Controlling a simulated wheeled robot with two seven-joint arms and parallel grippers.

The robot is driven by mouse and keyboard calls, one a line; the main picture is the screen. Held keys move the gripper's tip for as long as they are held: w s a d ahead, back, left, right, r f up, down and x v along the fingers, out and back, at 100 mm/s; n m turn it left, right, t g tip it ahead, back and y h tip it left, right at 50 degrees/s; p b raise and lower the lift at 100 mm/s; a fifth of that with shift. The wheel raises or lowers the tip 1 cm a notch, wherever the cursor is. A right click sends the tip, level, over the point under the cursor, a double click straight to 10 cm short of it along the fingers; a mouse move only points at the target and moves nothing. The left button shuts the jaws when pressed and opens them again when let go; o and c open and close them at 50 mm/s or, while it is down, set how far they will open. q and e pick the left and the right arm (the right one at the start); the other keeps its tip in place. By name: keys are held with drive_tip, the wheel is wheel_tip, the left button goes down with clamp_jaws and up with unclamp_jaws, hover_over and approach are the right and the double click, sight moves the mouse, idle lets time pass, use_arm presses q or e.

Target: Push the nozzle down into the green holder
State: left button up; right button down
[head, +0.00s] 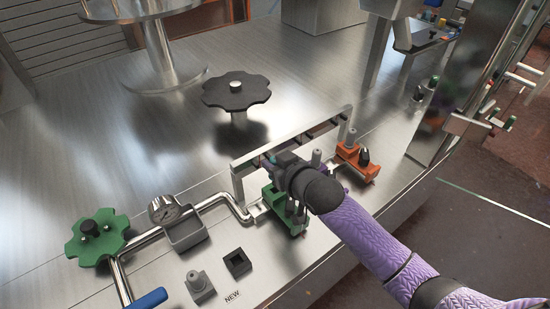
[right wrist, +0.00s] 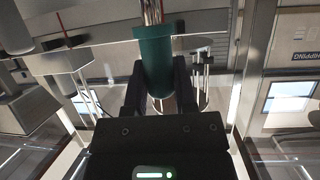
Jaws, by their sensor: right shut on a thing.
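The green holder (head: 283,216) is on the steel machine top in the head view, partly covered by my right gripper and wrist. My right gripper (head: 277,170) is directly over and beside it, with the purple arm coming in from the lower right. In the right wrist view its two dark fingers (right wrist: 158,90) are shut on a dark green cylinder (right wrist: 154,58), which I take to be the nozzle. A shiny metal rod sticks out of its far end. How deep it sits in the holder is hidden. My left gripper is out of view.
An orange holder (head: 358,160) stands right of the gripper, and a metal rail (head: 290,137) runs behind. A black knob (head: 236,91) stands farther back.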

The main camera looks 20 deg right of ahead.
drive_tip(key=shift+f+b, duration=0.3)
drive_tip(key=shift+f, duration=0.55)
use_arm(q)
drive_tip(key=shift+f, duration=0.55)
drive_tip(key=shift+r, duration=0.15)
use_arm(e)
drive_tip(key=shift+r, duration=0.1)
drive_tip(key=shift+p, duration=0.3)
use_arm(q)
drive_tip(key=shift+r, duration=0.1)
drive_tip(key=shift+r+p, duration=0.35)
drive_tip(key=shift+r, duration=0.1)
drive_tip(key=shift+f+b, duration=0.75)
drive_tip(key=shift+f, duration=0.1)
use_arm(e)
drive_tip(key=shift+f, duration=1.35)
